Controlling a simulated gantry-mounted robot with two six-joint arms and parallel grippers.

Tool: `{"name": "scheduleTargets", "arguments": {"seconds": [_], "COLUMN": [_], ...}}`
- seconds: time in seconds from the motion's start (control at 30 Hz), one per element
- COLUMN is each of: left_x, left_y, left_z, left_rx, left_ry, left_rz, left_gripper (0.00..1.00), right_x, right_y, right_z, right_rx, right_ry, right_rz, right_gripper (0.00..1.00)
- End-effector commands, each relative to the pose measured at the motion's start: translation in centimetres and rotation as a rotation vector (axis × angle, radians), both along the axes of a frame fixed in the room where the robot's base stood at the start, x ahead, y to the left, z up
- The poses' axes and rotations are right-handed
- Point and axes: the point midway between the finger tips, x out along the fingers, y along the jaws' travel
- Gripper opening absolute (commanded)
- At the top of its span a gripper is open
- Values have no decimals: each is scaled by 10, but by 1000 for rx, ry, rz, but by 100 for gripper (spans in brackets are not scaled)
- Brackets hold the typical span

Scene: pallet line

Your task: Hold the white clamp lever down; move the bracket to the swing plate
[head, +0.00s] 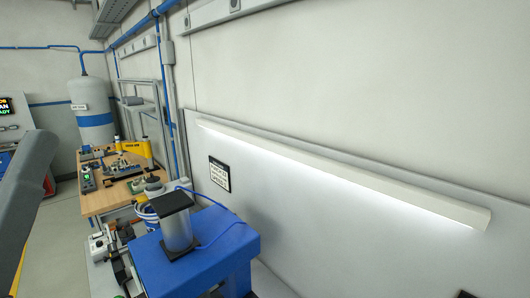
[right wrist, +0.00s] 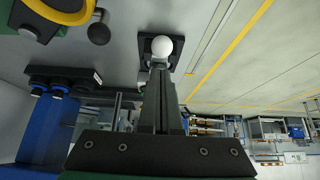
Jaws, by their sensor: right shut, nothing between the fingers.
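In the right wrist view a white round knob (right wrist: 162,46), which looks like the end of the white clamp lever, shows against a dark square plate (right wrist: 146,45). My right gripper (right wrist: 159,70) is shut and empty. Its fingertips point at the knob and look very close to it in the picture; I cannot tell whether they touch. The rest of the lever is hidden. I cannot make out the bracket or the swing plate in either view. My left gripper is not in view.
A dark block (right wrist: 65,80) stands left. The head view shows a blue cabinet (head: 215,262), a wooden workbench (head: 100,200) and a wall light (head: 340,175).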

Motion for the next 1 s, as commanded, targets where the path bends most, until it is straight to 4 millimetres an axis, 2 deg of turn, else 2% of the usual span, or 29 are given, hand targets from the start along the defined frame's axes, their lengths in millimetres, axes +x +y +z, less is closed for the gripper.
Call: {"name": "scheduleTargets", "arguments": {"seconds": [1.0], "left_x": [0], "left_y": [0], "left_z": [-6], "left_rx": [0], "left_ry": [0], "left_rz": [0], "left_gripper": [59], "right_x": [0], "right_y": [0], "right_z": [-6], "right_rx": [0], "right_ry": [0], "right_rz": [0], "right_gripper": [0]}}
